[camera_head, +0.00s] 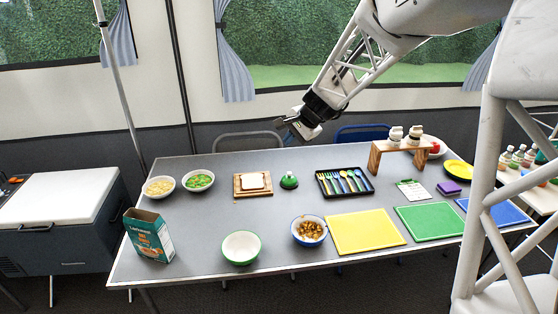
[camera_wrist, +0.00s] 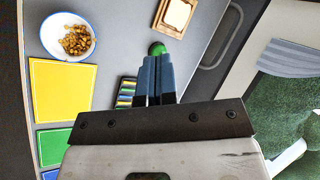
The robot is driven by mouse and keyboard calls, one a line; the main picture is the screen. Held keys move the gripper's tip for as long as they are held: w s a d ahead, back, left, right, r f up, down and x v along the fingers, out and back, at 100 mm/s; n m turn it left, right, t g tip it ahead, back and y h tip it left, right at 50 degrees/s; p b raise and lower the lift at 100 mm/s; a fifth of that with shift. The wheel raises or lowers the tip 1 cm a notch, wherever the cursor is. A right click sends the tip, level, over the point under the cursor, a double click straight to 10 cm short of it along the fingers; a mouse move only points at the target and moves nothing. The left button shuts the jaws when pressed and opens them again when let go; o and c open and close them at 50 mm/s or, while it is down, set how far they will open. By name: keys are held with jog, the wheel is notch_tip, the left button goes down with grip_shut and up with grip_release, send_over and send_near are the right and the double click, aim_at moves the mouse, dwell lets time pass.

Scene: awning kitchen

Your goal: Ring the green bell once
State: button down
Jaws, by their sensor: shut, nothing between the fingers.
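The green bell (camera_head: 289,181) stands upright on the grey table (camera_head: 215,220), between the bread board and the cutlery tray in the head view. In the wrist view the green bell (camera_wrist: 157,48) shows just beyond my fingertips, and its lower part is hidden behind them. My gripper (camera_head: 297,129) is above the table and the bell in the head view, with a clear gap to the bell. In the wrist view my gripper (camera_wrist: 154,60) has its two fingers together, with nothing held.
A board with bread (camera_head: 253,183) lies left of the bell, and the cutlery tray (camera_head: 345,182) lies right of it. A wooden stand with shakers (camera_head: 402,149) is farther right.

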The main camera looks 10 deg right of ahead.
jog(key=w+d+f+m+t, duration=0.1)
jog(key=w+f+m, duration=0.1)
jog(key=w+f, duration=0.45)
jog(key=w+d+f+m, duration=0.1)
jog(key=w+f+m, duration=0.2)
jog(key=w, duration=0.6)
jog(key=m+t, duration=0.2)
jog(key=m, duration=0.2)
send_over(289, 173)
notch_tip(289, 173, down, 10)
jog(key=shift+y, duration=0.4)
jog(key=shift+s, duration=0.1)
jog(key=shift+f, duration=4.3)
